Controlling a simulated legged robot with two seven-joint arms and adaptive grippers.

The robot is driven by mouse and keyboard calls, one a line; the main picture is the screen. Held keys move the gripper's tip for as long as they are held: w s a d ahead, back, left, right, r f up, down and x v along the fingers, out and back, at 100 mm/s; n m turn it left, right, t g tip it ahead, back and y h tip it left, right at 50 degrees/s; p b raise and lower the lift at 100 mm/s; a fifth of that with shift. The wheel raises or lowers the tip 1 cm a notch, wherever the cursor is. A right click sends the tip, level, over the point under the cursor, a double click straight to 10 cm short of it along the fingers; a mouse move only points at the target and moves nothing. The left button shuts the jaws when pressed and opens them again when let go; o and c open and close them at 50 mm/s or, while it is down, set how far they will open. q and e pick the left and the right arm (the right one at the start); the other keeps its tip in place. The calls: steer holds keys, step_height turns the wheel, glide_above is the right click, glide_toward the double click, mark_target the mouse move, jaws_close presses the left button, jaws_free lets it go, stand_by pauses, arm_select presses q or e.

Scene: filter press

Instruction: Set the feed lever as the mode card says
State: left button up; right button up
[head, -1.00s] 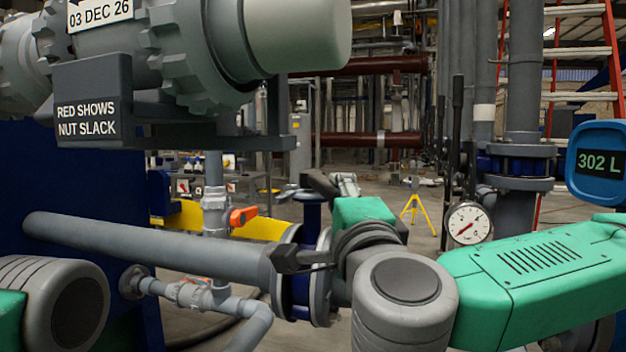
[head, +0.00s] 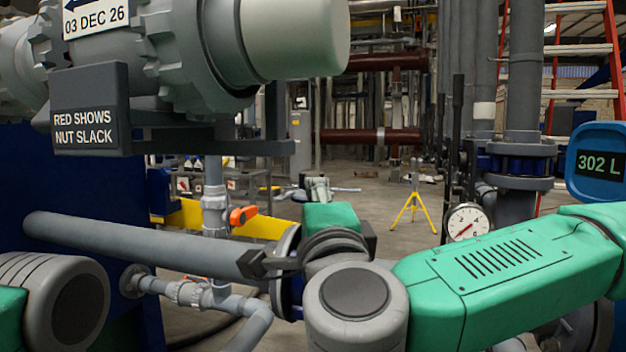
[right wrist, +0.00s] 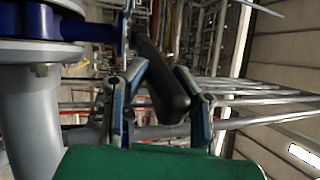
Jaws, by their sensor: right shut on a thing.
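In the right wrist view, my right gripper (right wrist: 161,74) is shut on a dark lever handle (right wrist: 168,96), with one finger on each side of it. The lever runs up towards a blue valve part (right wrist: 85,28) at the upper left. In the head view, my right arm (head: 500,275) reaches in from the right to the flanged valve (head: 289,255) at the end of the thick grey pipe. My own wrist hides the lever and most of the valve there. My left gripper is not in view. I see no readable mode card.
A sign reading RED SHOWS NUT SLACK (head: 91,110) hangs above the pipe (head: 150,247). A small valve with an orange handle (head: 243,215) stands behind the pipe. A round gauge (head: 467,222) and a 302 L display (head: 599,164) are at the right.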

steer(key=shift+w+a+r+p, duration=0.15)
steer(key=shift+a+p, duration=0.1)
steer(key=shift+a, duration=0.55)
steer(key=shift+a+r+p, duration=0.2)
steer(key=shift+a, duration=0.6)
steer(key=shift+w+a+r+p, duration=0.15)
steer(key=shift+a+p, duration=0.1)
steer(key=shift+a, duration=0.55)
steer(key=shift+w+a+p, duration=0.25)
steer(key=shift+a+p, duration=0.05)
steer(key=shift+a, duration=0.7)
steer(key=shift+w, duration=0.1)
jaws_close()
steer(key=o, duration=1.1)
jaws_free()
steer(key=shift+a+f, duration=0.1)
steer(key=shift+a, duration=0.05)
steer(key=shift+f, duration=0.15)
steer(key=b+v, duration=0.1)
steer(key=v, duration=0.8)
steer(key=shift+f, duration=0.2)
